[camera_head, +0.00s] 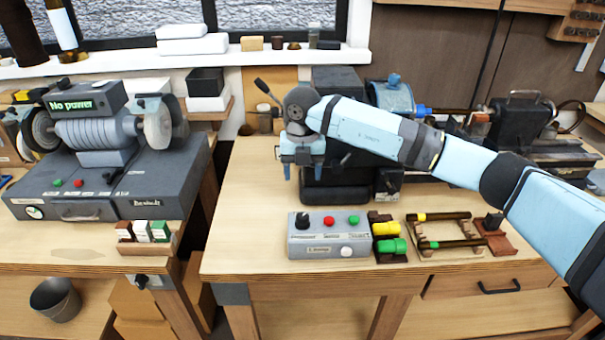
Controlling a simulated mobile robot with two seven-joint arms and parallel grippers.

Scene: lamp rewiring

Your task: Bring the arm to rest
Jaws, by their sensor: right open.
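My right arm (466,162) is light blue with dark joints. It reaches in from the right edge across the workbench, past the front of the machines. My right gripper (302,172) hangs at its end, fingers pointing down, open with nothing seen between them. It is above the bench, in front of a dark machine base (336,187) and behind the grey control box (327,236). The arm hides parts of the machines behind it. My left gripper is not in view.
The control box has red, green, black and white buttons. Yellow and green parts (388,238) and a wooden frame (446,233) lie to its right. A grinder (105,140) reading "No power" stands on the left bench. Bare bench top (245,215) lies left of the control box.

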